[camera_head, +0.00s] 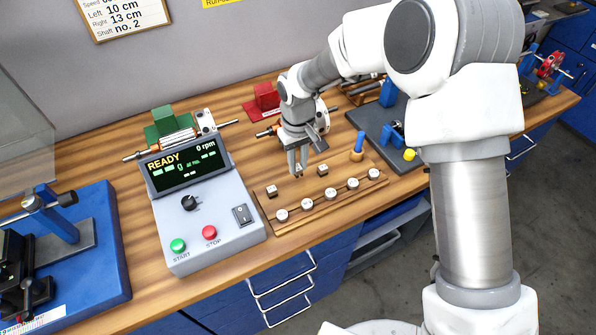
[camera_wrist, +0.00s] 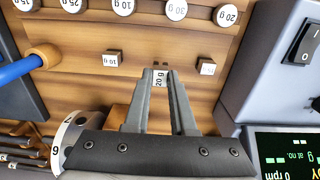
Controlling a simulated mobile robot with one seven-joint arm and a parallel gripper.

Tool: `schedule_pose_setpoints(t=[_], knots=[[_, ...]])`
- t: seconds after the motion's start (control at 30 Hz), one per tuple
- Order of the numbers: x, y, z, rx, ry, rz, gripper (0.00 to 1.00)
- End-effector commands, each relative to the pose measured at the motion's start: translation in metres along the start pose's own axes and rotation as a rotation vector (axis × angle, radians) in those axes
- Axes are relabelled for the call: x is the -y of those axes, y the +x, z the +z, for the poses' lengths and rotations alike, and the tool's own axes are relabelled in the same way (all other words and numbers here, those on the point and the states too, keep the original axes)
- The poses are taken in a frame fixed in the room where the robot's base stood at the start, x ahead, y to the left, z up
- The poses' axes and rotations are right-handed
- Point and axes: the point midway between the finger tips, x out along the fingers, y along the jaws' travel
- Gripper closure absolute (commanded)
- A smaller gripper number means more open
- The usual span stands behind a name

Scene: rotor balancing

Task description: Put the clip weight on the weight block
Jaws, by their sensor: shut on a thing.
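My gripper (camera_head: 297,172) is shut on a small clip weight with a white 20 g label, which shows between the fingertips in the wrist view (camera_wrist: 160,79). The wooden weight block (camera_head: 282,231) lies on the bench right of the control box. The gripper points down at the block's back row, between two dark clip weights, one on the left (camera_head: 271,191) and one on the right (camera_head: 322,169). In the wrist view these flank the fingertips, the one at left (camera_wrist: 113,58) reading 10 g. I cannot tell whether the held weight touches the block.
Several round labelled weights (camera_head: 331,193) line the block's front row. A blue-handled tool (camera_head: 359,146) stands by its right end. The control box (camera_head: 205,215) reads READY. A rotor (camera_head: 180,141) on a green stand is behind it. A blue fixture (camera_head: 85,250) is at left.

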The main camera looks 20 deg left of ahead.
Motion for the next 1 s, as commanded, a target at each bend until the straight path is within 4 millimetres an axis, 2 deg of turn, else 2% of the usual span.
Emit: schedule_pose_setpoints(t=[0.3, 0.67, 0.7, 0.8, 0.83, 1.0], knots=[[0.000, 0.038, 0.001, 0.003, -0.001, 0.000, 1.00], [0.000, 0.044, 0.001, 0.001, 0.000, 0.000, 1.00], [0.000, 0.042, 0.000, 0.001, 0.000, 0.000, 0.70], [0.000, 0.042, 0.001, 0.001, 0.000, 0.000, 0.52], [0.000, 0.042, 0.001, 0.001, 0.000, 0.000, 0.47], [0.000, 0.042, 0.001, 0.001, 0.000, 0.000, 0.47]])
